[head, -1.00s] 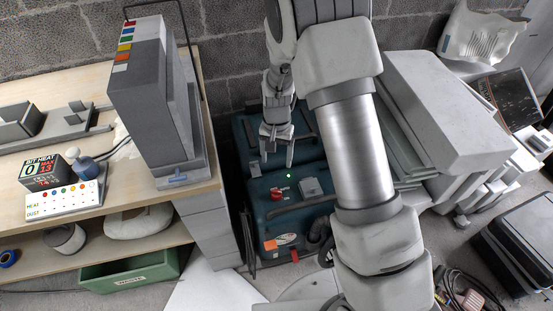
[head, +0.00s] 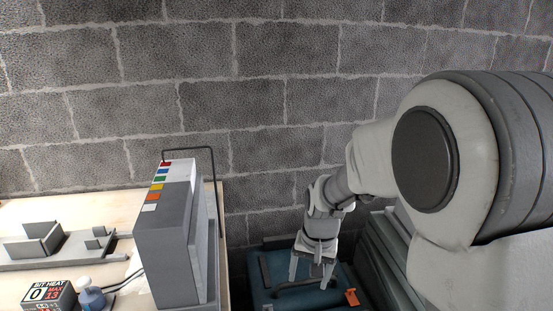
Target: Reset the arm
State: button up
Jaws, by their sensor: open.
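My gripper (head: 312,270) is at the lower middle of the head view and points down. Its two fingers are spread apart with nothing visible between them. It is in front of or above a dark teal case (head: 262,287) by the wall; I cannot tell whether it touches the case. My arm fills the right side of the view and hides what lies behind it.
A wooden bench (head: 118,205) on the left holds a tall grey box (head: 172,255) with coloured squares, a grey fixture (head: 38,243) and a small "BIT HEAT" box (head: 50,294). A block wall (head: 250,90) closes off the back.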

jog(key=s+d+r+n+t, duration=0.1)
jog(key=s+d+r+t, duration=0.15)
jog(key=s+r, duration=0.65)
jog(key=s+d+r+n+t, duration=0.2)
jog(key=s+d+r, duration=0.3)
jog(key=s, duration=0.5)
notch_tip(320, 180, up, 17)
jog(key=p, duration=1.5)
jog(key=shift+s+a+f+h+p, duration=0.15)
jog(key=shift+s+a+h+p, duration=0.2)
jog(key=shift+s+h, duration=0.05)
jog(key=shift+g, duration=0.25)
